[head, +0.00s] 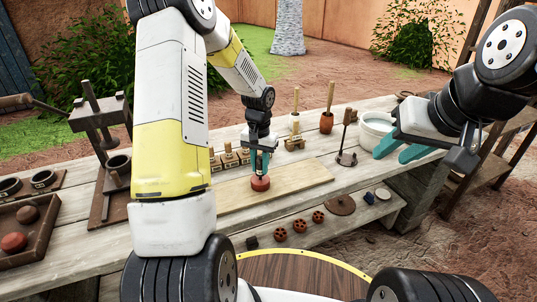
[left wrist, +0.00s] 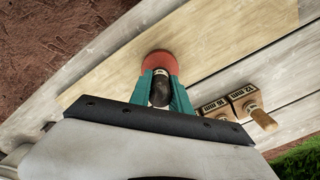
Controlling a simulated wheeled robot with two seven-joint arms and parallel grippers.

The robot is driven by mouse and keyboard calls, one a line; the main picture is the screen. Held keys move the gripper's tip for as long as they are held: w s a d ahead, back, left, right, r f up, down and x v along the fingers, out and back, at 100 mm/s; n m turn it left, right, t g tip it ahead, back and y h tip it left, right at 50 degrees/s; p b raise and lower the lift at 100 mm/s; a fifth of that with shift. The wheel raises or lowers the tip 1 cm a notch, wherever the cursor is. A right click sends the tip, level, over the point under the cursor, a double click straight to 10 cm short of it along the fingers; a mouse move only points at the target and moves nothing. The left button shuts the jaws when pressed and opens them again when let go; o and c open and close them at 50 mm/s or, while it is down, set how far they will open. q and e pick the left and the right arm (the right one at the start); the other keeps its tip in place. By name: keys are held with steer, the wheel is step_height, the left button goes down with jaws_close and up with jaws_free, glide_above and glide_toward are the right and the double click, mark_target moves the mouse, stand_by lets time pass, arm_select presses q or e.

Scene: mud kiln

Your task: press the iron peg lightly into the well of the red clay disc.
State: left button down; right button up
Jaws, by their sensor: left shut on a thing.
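The red clay disc (head: 260,184) lies on the pale wooden board (head: 300,180); it also shows in the left wrist view (left wrist: 158,60). My left gripper (head: 260,172) points down right above the disc, its teal fingers shut on the dark iron peg (left wrist: 160,90). The peg's lower end is at the disc; the well is hidden, so I cannot tell how deep it sits. My right gripper (head: 392,158) is open and empty at the right, in front of a white bowl (head: 376,125).
Blocks with wooden handles marked 16 mm (left wrist: 215,106) and 12 mm (left wrist: 246,98) stand beside the board. A dark tray (head: 60,232) with clay balls is at the left. Several small red pieces (head: 299,227) lie along the front shelf. The board right of the disc is clear.

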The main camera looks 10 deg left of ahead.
stand_by(0.5)
arm_select(q)
steer(key=shift+r, duration=3.95)
steer(key=shift+a, duration=0.1)
steer(key=s+a, duration=0.2)
steer(key=a, duration=0.4)
steer(key=shift+a, duration=0.35)
